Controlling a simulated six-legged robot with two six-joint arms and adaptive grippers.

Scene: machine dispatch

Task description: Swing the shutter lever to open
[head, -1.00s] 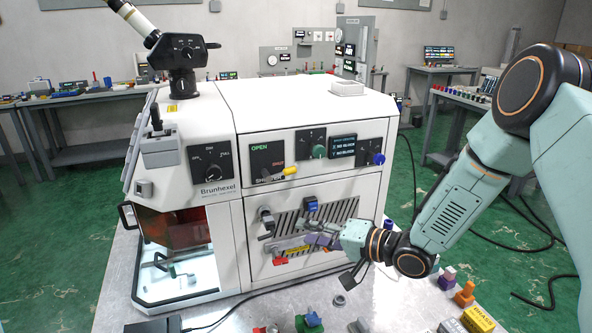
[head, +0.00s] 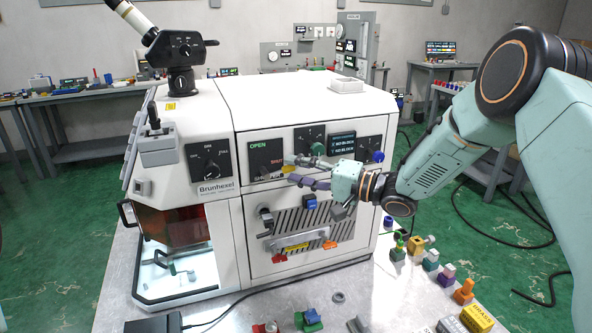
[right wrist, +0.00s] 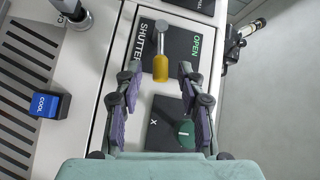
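The shutter panel (head: 258,154) is a black plate on the white machine's front, with a green OPEN label at its top. In the right wrist view its lever (right wrist: 159,46) is a grey rod with a yellow knob (right wrist: 161,69). The rod points away from the pivot toward my gripper, not toward the OPEN label. My right gripper (right wrist: 160,76) is open, with one purple-padded finger on each side of the knob and visible gaps. In the head view the right gripper (head: 290,170) hides most of the lever. My left gripper is not in view.
A green knob (right wrist: 185,131) on the neighbouring panel lies between my fingers' bases. A blue COOL button (right wrist: 46,105) and a vent grille are beside. In the head view a handle bar (head: 297,243) sits below, and several coloured blocks stand on the table at right.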

